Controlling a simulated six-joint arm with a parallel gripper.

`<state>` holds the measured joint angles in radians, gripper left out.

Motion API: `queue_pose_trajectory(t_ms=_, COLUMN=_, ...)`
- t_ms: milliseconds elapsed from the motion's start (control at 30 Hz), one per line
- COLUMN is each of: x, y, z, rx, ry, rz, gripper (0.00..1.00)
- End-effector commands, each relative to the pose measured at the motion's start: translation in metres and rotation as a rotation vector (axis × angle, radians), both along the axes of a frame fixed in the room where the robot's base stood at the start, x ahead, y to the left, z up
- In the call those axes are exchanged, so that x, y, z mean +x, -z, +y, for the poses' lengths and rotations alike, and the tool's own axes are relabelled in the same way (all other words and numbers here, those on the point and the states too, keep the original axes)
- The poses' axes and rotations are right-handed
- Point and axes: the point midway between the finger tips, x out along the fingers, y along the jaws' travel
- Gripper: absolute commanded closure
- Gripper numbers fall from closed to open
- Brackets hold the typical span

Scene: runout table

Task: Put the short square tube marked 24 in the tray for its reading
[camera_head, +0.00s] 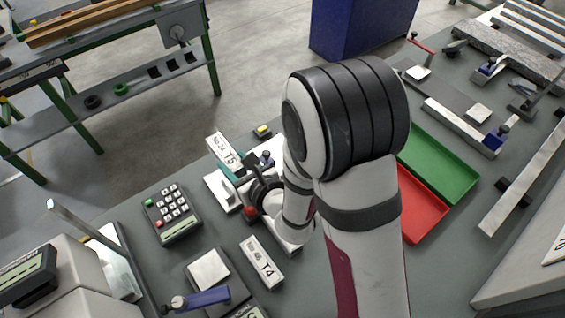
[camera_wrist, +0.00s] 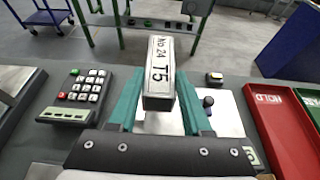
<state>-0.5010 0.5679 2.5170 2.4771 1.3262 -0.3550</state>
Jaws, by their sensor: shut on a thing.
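The short square tube (camera_wrist: 160,70), metal grey with "No 24" and "T5" on its top face, is between the teal fingers of my gripper (camera_wrist: 158,98), which is shut on it. In the head view the tube (camera_head: 225,150) sticks out past my gripper (camera_head: 240,172), and my arm hides part of the hand. Red (camera_head: 422,212) and green (camera_head: 440,165) trays lie side by side right of my arm. The part of them that shows is empty. The red tray (camera_wrist: 284,125) reads "HOLD" in the wrist view.
A pale plate (camera_head: 219,190) lies under or near my gripper; contact with the tube cannot be told. A keypad box (camera_head: 173,215) stands left, its display unreadable. Another tube marked T4 (camera_head: 262,262) lies in front. A display unit (camera_head: 28,275) stands at the lower left.

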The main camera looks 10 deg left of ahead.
Motion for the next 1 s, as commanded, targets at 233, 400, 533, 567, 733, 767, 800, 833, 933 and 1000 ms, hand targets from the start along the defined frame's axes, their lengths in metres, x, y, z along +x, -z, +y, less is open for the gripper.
queue_pose_trajectory(t_ms=233, x=0.051, y=-0.015, z=-0.032, rx=-0.001, ry=0.009, rz=-0.006, gripper=1.0)
queue_pose_trajectory(t_ms=400, x=0.103, y=-0.026, z=-0.098, rx=-0.003, ry=0.003, rz=-0.005, gripper=1.0)
queue_pose_trajectory(t_ms=533, x=0.126, y=-0.027, z=-0.17, rx=-0.002, ry=-0.002, rz=-0.002, gripper=1.0)
queue_pose_trajectory(t_ms=567, x=0.129, y=-0.027, z=-0.189, rx=-0.001, ry=-0.003, rz=-0.001, gripper=1.0)
queue_pose_trajectory(t_ms=733, x=0.123, y=-0.016, z=-0.29, rx=0.001, ry=-0.002, rz=0.002, gripper=1.0)
queue_pose_trajectory(t_ms=767, x=0.12, y=-0.015, z=-0.305, rx=0.002, ry=0.0, rz=0.001, gripper=1.0)
queue_pose_trajectory(t_ms=800, x=0.115, y=-0.012, z=-0.323, rx=0.002, ry=0.0, rz=0.002, gripper=1.0)
queue_pose_trajectory(t_ms=833, x=0.112, y=-0.01, z=-0.334, rx=0.002, ry=0.001, rz=0.002, gripper=1.0)
queue_pose_trajectory(t_ms=933, x=0.102, y=-0.005, z=-0.36, rx=0.002, ry=0.003, rz=0.001, gripper=1.0)
queue_pose_trajectory(t_ms=1000, x=0.099, y=-0.002, z=-0.367, rx=0.001, ry=0.003, rz=0.001, gripper=1.0)
